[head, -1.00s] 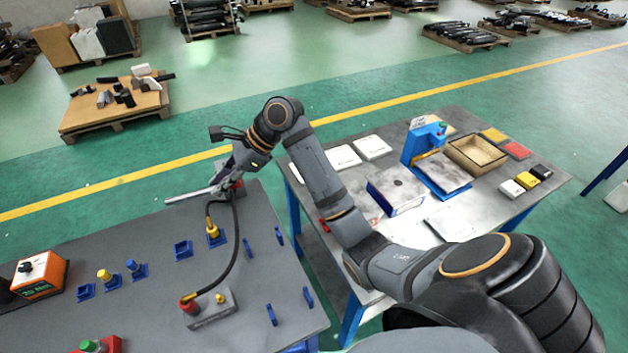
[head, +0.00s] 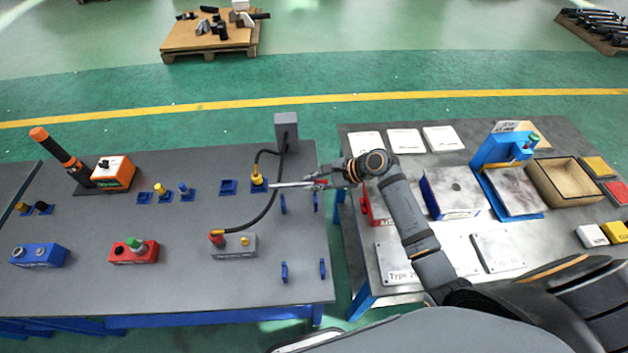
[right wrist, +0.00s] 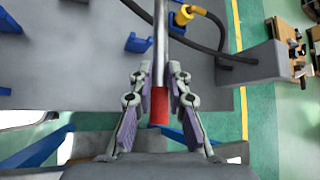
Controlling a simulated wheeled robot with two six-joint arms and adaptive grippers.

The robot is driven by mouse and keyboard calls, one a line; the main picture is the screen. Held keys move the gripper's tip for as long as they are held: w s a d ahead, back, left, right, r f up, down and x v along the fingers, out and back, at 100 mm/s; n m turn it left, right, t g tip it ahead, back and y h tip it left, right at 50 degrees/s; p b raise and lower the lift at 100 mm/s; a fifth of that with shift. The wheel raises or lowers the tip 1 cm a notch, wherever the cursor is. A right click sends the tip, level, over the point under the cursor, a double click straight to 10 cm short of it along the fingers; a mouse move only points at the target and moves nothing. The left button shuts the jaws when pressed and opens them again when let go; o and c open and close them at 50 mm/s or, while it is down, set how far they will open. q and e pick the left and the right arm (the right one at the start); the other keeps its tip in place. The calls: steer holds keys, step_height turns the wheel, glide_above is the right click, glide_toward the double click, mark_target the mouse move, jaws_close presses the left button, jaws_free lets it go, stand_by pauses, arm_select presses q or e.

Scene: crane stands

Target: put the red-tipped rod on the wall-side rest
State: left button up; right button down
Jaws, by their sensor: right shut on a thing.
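The red-tipped rod (head: 290,184) is a thin silver bar held level over the right end of the grey table, pointing left. My right gripper (head: 322,183) is shut on it near its red end (right wrist: 159,106), which shows between the fingers in the right wrist view. Blue upright rests stand in two pairs at this table end: a far pair (head: 283,204) (head: 316,201) and a near pair (head: 284,271) (head: 322,268). The rod is above the far pair, apart from the table. I cannot tell which is the wall-side rest. My left gripper is not in view.
A yellow plug (head: 258,181) with a black cable (head: 270,207) sits close to the rod's free end. The cable runs to a grey box (head: 234,246) and a grey post (head: 287,130). A second table (head: 375,290) stands to the right across a gap.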

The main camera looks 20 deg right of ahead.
steer(key=shift+a+r, duration=0.1)
steer(key=shift+a, duration=0.05)
steer(key=shift+r+p, duration=0.1)
steer(key=shift+p, duration=0.3)
arm_select(q)
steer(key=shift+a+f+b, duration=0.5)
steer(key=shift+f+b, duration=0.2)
steer(key=shift+b, duration=0.4)
arm_select(e)
steer(key=shift+f, duration=3)
arm_select(q)
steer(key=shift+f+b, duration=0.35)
steer(key=shift+b, duration=0.05)
arm_select(e)
steer(key=shift+f, duration=0.75)
